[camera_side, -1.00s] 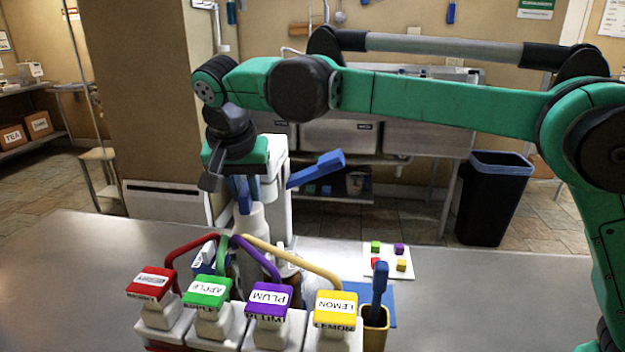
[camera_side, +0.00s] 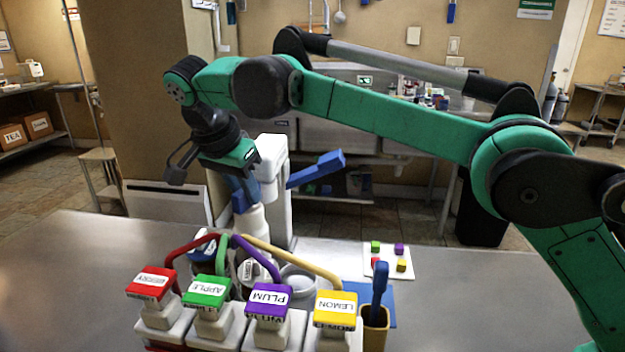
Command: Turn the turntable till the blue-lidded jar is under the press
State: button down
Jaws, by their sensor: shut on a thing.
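My gripper (camera_side: 244,193) is tilted, pointing down to the right. Its blue fingers meet the top of a white tapered post (camera_side: 252,222) and look shut on it, though the contact is partly hidden. The press (camera_side: 274,180) is a white column with a blue lever (camera_side: 316,170), just behind my gripper. The blue-lidded jar (camera_side: 204,247) shows behind the red and green bottles, left of the press. Another jar (camera_side: 248,272) shows through the gap between the coloured tubes. The turntable is mostly hidden by the bottles; a pale round piece (camera_side: 297,281) shows at the right.
Four-flavour pump bottles, including the red (camera_side: 151,284), green (camera_side: 207,291), plum (camera_side: 268,302) and lemon (camera_side: 336,310) ones, block the front. A holder (camera_side: 375,330) with a blue-handled tool and a white board (camera_side: 388,260) with coloured cubes stand right.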

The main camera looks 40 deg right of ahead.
jog(key=shift+m+g, duration=0.4)
jog(key=shift+m, duration=0.7)
